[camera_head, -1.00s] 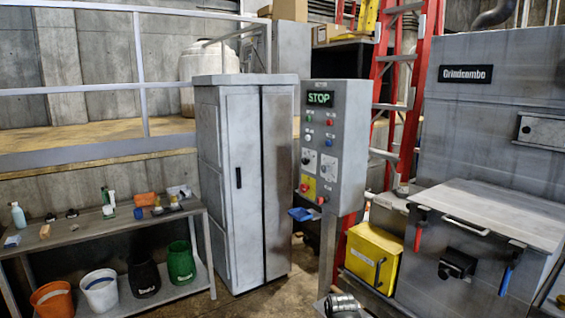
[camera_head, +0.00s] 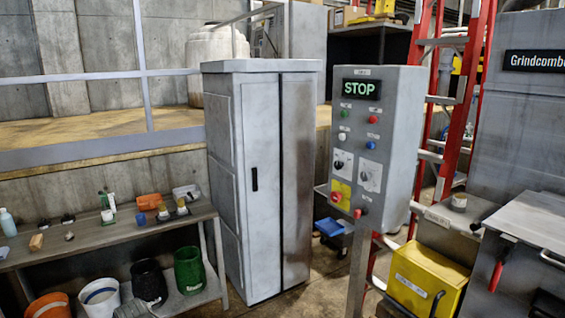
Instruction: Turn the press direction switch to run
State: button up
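The grey control panel (camera_head: 376,135) stands on a post right of centre, facing me at an angle. Its display (camera_head: 361,89) reads STOP in green. Below are green, red, white and blue buttons. Two rotary switches sit lower down: a left one with a dark knob on a white plate (camera_head: 342,163) and a right one on a grey plate (camera_head: 370,176). Their labels are too small to read, so I cannot tell which is the press direction switch or its setting. My gripper's fingers are not in view; a small grey shape at the bottom left edge may be part of my arm.
A grey cabinet (camera_head: 300,170) stands left of the panel. A bench (camera_head: 110,236) with bottles and buckets is at the left. A yellow box (camera_head: 428,278), a red ladder (camera_head: 480,80) and the Grindcombo machine (camera_head: 525,120) are at the right. A red mushroom button (camera_head: 337,196) sits below the switches.

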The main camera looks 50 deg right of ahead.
aim_at(338, 165)
jog(key=u, duration=0.1)
jog(key=i, duration=1.75)
jog(key=z, duration=0.65)
jog(key=k, duration=0.8)
jog(key=z, duration=0.15)
jog(key=i, duration=0.95)
jog(key=u, duration=0.05)
